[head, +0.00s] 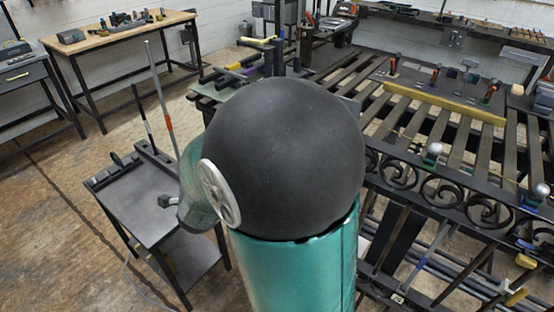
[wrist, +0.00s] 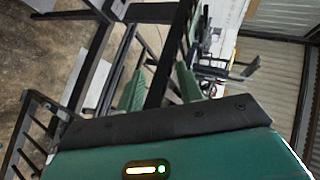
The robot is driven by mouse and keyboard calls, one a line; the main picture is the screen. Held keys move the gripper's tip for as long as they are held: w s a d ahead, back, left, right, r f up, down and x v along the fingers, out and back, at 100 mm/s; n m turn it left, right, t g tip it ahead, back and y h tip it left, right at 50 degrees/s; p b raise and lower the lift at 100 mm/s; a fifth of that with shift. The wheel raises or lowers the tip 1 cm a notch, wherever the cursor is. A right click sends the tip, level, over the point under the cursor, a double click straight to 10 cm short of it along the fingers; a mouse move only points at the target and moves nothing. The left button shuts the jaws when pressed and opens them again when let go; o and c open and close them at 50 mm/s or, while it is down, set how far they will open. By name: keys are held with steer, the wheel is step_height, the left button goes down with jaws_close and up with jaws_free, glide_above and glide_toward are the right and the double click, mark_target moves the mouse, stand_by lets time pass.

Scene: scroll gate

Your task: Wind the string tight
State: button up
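My gripper (wrist: 160,85) shows in the wrist view as two green fingers standing apart. A dark metal bar (wrist: 172,50) shows between them, with gaps on both sides; I cannot tell how far beyond the fingertips it is. In the head view, the black dome and teal shell of my own arm fill the middle and hide what lies behind; my gripper does not show there. A dark gate with a row of scrolls (head: 446,193) runs along the slatted table on the right.
The slatted table (head: 420,128) holds a yellow bar (head: 445,103) and several clamps. A dark cart (head: 150,205) stands at the left. A wood-topped bench (head: 120,33) stands farther back. Bare floor (head: 50,215) lies left of the cart. Dark railings (wrist: 40,125) show at the left of the wrist view.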

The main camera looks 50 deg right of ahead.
steer(key=s+d+f+m+g+h, duration=0.3)
steer(key=s+d+m+g+h, duration=0.15)
steer(key=s+d+m, duration=0.2)
steer(key=s+d+f+m+g+h, duration=0.35)
steer(key=s+d+m+h, duration=0.2)
steer(key=s, duration=0.25)
steer(key=shift+g, duration=0.4)
steer(key=d, duration=0.4)
steer(key=w+d, duration=0.1)
steer(key=d, duration=0.8)
steer(key=shift+w+d+r, duration=0.15)
steer(key=shift+w+d, duration=0.2)
steer(key=shift+d, duration=0.05)
jaws_close()
